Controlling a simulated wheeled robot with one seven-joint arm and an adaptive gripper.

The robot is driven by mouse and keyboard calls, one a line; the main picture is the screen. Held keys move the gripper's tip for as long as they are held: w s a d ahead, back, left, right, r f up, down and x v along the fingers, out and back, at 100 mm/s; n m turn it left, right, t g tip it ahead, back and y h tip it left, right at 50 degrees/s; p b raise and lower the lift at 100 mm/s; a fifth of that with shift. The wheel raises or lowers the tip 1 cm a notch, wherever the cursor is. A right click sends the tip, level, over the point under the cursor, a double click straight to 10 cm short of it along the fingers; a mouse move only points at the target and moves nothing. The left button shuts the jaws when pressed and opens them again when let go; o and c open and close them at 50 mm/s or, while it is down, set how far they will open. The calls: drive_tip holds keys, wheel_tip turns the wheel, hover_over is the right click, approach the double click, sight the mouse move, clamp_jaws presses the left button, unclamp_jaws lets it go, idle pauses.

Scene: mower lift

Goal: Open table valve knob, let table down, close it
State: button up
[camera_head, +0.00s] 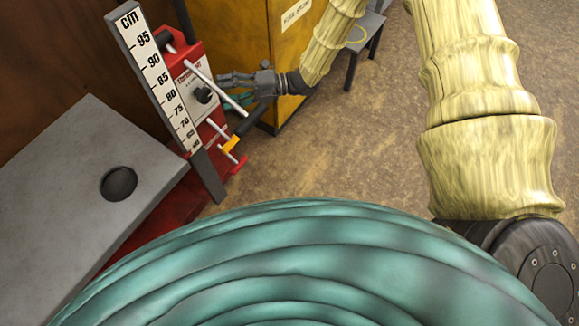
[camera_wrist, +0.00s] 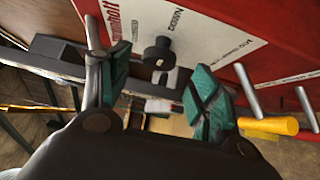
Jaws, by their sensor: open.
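The valve knob (camera_head: 204,95) is a small black knob on the red and white lift panel (camera_head: 190,68). In the wrist view the knob (camera_wrist: 158,52) stands out from the white label, ahead of the gap between my fingertips. My gripper (camera_head: 236,88) is open just right of the knob, with nothing between its fingers. In the wrist view the teal-padded fingers (camera_wrist: 160,88) are spread wide, apart from the knob. The grey lift table (camera_head: 75,170) with a dark round recess is at the left. A cm scale (camera_head: 155,75) stands upright beside it, numbered from 95 downward.
Metal rods and a yellow-sleeved black lever (camera_head: 236,142) stick out from the panel below my gripper. A yellow cabinet (camera_head: 285,50) stands behind my arm, with a small grey stool (camera_head: 366,30) at its right. The brown floor at right is open.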

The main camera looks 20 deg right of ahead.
drive_tip(key=d, duration=0.6)
drive_tip(key=s+f+m+t+h+p, duration=0.5)
drive_tip(key=s+f+m+h, duration=0.45)
drive_tip(key=m, duration=0.95)
drive_tip(key=s+d+f+m+g+h+p, duration=0.1)
drive_tip(key=s+d+f+m+h+p, duration=0.1)
drive_tip(key=s, duration=0.4)
drive_tip(key=s+d+f+m+g+h+p, duration=0.2)
drive_tip(key=s+f+m, duration=0.1)
drive_tip(key=s+m, duration=0.2)
drive_tip(key=shift+s+d+m, duration=0.25)
drive_tip(key=shift+s+m, duration=0.05)
drive_tip(key=shift+s, duration=0.15)
